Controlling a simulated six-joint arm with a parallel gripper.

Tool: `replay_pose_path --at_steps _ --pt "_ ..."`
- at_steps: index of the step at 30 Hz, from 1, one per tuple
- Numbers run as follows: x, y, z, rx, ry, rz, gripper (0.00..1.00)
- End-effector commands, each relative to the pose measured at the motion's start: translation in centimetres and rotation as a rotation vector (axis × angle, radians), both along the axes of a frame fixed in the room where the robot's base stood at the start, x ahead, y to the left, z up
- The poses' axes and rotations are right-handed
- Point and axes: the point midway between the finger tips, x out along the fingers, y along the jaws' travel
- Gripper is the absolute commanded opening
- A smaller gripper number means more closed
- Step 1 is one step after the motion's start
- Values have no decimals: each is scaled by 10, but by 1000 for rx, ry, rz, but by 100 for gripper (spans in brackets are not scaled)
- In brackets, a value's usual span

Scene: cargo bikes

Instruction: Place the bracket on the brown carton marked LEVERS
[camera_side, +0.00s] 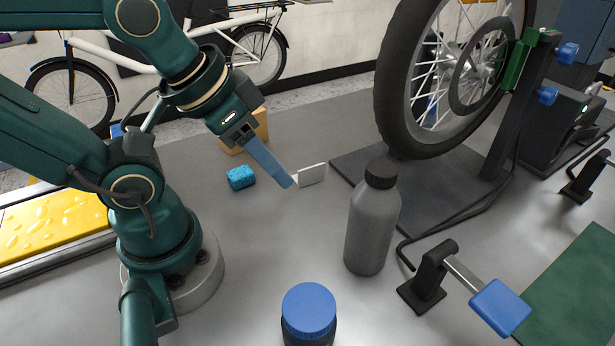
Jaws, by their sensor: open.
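A small pale L-shaped piece, which looks like the bracket (313,174), rests on the grey bench near the middle. My gripper (286,182) points down toward the bench with its fingertips at the bracket's left end. Its blue-grey fingers overlap in this view, so the gap between them is hidden; the gripper is open. I cannot tell whether it touches the bracket. A brown carton (261,127) stands behind my gripper, partly hidden by it. No LEVERS marking is readable on it.
A blue sponge (241,177) lies left of the fingers. A grey bottle (372,225) and a blue-lidded jar (309,312) stand in front. A wheel (400,90) on a dark stand (440,195) rises at right. A yellow tray (55,225) is at left.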

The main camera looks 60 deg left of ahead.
Motion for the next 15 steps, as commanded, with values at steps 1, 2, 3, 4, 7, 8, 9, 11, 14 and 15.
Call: replay_pose_path --at_steps 1,2,3,4,7,8,9,11,14,15 --pt "0 0 0 0 0 0 42" --pt "0 0 0 0 0 0 42" --pt "0 0 0 0 0 0 42" --pt "0 0 0 1 0 -2 42" --pt "1 0 1 15 -5 -27 42" --pt "3 0 3 22 -14 -44 42" --pt "8 -1 8 35 -37 -71 42" --pt "18 -1 15 57 -53 -115 42" --pt "35 2 20 83 -46 -153 42" --pt "43 5 21 92 -38 -164 42"
